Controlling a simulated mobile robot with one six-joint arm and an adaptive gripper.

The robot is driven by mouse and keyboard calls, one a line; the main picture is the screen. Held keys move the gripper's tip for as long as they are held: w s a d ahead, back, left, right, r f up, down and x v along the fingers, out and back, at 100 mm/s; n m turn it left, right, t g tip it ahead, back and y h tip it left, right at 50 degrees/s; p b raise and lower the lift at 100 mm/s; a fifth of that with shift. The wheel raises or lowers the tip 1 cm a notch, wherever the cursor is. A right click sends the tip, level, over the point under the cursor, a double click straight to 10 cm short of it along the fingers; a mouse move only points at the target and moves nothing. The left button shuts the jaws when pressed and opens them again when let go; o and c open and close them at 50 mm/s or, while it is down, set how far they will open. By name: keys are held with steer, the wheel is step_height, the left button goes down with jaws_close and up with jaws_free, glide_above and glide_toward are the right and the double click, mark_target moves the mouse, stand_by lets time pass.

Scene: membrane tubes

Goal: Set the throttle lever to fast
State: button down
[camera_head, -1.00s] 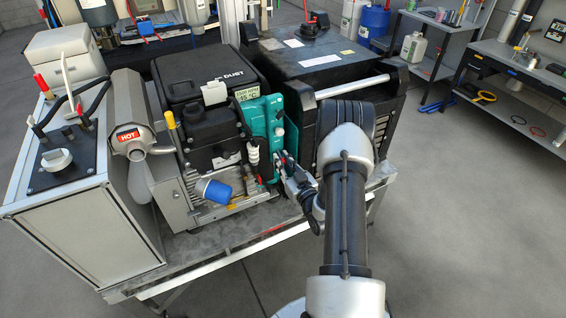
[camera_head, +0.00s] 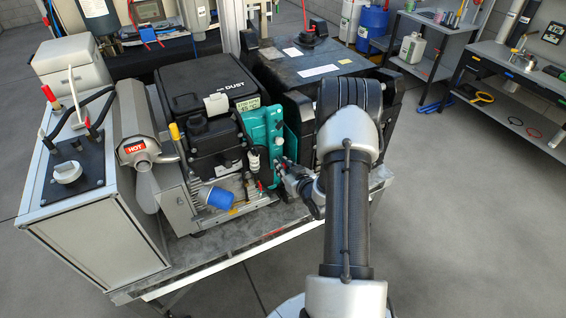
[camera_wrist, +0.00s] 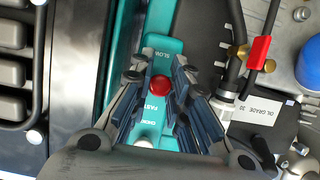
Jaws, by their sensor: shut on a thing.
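The throttle lever shows as a red round knob (camera_wrist: 160,85) in the wrist view. It stands over a teal panel (camera_wrist: 160,47) with the word SLOW above the knob and FAST just below it. A further label below is partly hidden by my gripper. My gripper (camera_wrist: 160,80) has its fingers on both sides of the knob and is shut on it. In the head view my gripper (camera_head: 284,168) is at the teal panel (camera_head: 264,138) on the engine's right side; the knob is hard to make out there.
A small green display (camera_head: 249,104) sits above the teal panel. A muffler marked HOT (camera_head: 133,148) and a blue oil filter (camera_head: 217,198) are to the left. A hose (camera_wrist: 232,65) with a red-handled valve (camera_wrist: 259,51) runs close to my fingers. Floor is clear at right.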

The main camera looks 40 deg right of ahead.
mark_target(283, 164)
step_height(283, 164, up, 3)
steer(key=g+y+p, duration=0.1)
steer(key=g+p, duration=0.3)
steer(key=p, duration=0.2)
steer(key=g+p, duration=0.1)
steer(key=p, duration=0.1)
steer(key=g+p, duration=0.1)
steer(key=p, duration=0.2)
steer(key=shift+w+r+y, duration=0.15)
steer(key=shift+r+y, duration=0.15)
steer(key=shift+r, duration=0.05)
steer(key=shift+g+p, duration=0.5)
steer(key=shift+p, duration=0.4)
steer(key=shift+f+p, duration=0.1)
steer(key=shift+p, duration=0.35)
steer(key=c, duration=1.5)
jaws_free()
steer(key=v, duration=1.2)
steer(key=shift+w+d, duration=0.2)
